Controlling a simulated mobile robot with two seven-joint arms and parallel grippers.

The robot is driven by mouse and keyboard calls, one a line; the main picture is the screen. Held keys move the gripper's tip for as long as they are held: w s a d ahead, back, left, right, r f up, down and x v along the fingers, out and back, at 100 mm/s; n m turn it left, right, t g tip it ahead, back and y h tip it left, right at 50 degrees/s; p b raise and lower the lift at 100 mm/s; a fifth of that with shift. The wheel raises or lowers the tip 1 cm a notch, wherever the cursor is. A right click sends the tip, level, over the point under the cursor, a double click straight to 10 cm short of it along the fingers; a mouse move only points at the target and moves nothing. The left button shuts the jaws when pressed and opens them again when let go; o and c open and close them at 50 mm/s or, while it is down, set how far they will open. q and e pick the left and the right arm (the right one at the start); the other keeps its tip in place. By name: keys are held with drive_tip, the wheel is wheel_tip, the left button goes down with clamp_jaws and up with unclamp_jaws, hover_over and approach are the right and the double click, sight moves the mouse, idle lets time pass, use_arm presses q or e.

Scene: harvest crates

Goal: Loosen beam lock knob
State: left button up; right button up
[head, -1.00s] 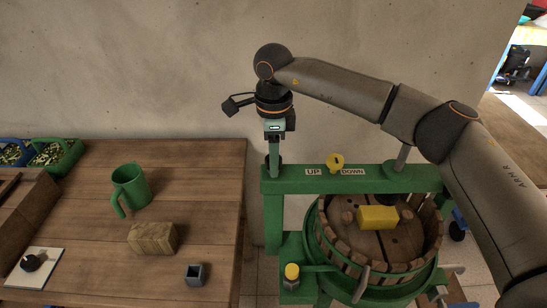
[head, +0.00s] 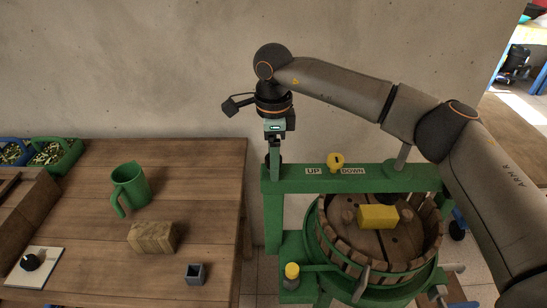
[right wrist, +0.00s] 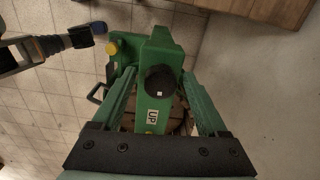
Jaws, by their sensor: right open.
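The beam lock knob is a round black knob (right wrist: 160,82) with a small white mark, at the end of the green press beam (head: 355,178). In the head view it is mostly hidden behind the fingers of my right gripper (head: 274,158). My right gripper (right wrist: 159,76) points down over that end of the beam. It is open, with one green finger on each side of the knob. The knob lies between the fingers in the picture; I cannot tell whether they touch it.
A yellow knob (head: 335,161) stands on the beam between UP and DOWN labels. Below is the slatted press basket (head: 340,252) with a yellow block (head: 378,217). The wooden table (head: 200,170) at left holds a green jug (head: 130,188) and a wooden block (head: 152,237).

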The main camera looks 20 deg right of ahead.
wheel_tip(320, 180, up, 12)
drive_tip(key=shift+r, duration=0.25)
idle(0.5)
